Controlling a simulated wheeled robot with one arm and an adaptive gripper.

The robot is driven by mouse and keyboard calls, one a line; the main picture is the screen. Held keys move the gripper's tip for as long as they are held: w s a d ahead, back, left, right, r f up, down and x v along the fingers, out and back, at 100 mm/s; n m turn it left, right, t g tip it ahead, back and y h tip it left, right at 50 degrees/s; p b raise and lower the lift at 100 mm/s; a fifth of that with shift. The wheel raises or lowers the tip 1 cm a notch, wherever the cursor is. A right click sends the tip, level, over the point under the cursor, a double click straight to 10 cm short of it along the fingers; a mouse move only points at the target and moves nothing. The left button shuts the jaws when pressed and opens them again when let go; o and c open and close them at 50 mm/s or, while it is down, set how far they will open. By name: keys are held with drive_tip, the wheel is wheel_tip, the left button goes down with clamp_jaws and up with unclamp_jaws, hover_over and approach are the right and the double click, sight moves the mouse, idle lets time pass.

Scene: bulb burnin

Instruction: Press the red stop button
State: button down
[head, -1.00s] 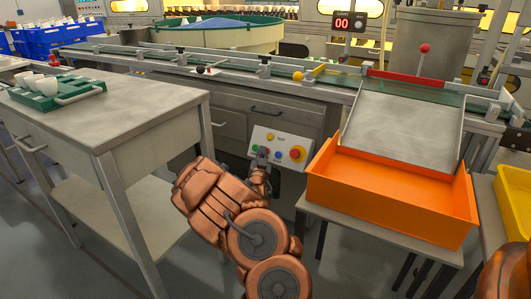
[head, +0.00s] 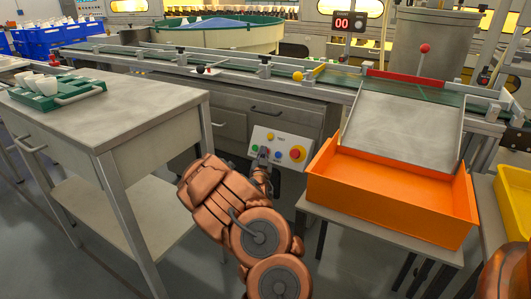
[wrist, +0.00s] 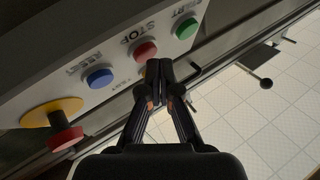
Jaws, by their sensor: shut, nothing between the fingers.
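The control box (head: 283,141) stands under the conveyor, its sloped face towards me. In the wrist view, the red stop button (wrist: 145,52) sits between the green start button (wrist: 186,28) and the blue reset button (wrist: 100,77). A larger red mushroom button (wrist: 66,138) on a yellow collar is at the lower left. My gripper (wrist: 159,68) is shut and empty, its tips close beside the red stop button. I cannot tell whether they touch it. In the head view, my gripper (head: 264,156) is in front of the box's left part and hides the stop button.
An orange bin (head: 390,195) stands right of the box, under a metal chute (head: 405,125). A steel table (head: 120,105) with a green tray (head: 55,100) of white cups is at the left. The conveyor (head: 220,65) runs behind the box.

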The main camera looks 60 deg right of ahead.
drive_tip(key=shift+d+f, duration=0.2)
drive_tip(key=shift+d, duration=0.15)
idle(0.7)
drive_tip(key=shift+a+r, duration=0.1)
drive_tip(key=shift+a, duration=0.05)
idle(0.3)
drive_tip(key=shift+s+a+r+p, duration=0.1)
drive_tip(key=shift+a+r+p, duration=0.2)
drive_tip(key=shift+a, duration=0.25)
drive_tip(key=a, duration=0.1)
drive_tip(key=a+r+p, duration=0.1)
drive_tip(key=a, duration=0.1)
drive_tip(key=a+r, duration=0.1)
drive_tip(key=shift+a+r, duration=0.15)
drive_tip(key=shift+r, duration=0.1)
idle(0.3)
drive_tip(key=shift+a, duration=0.1)
idle(0.7)
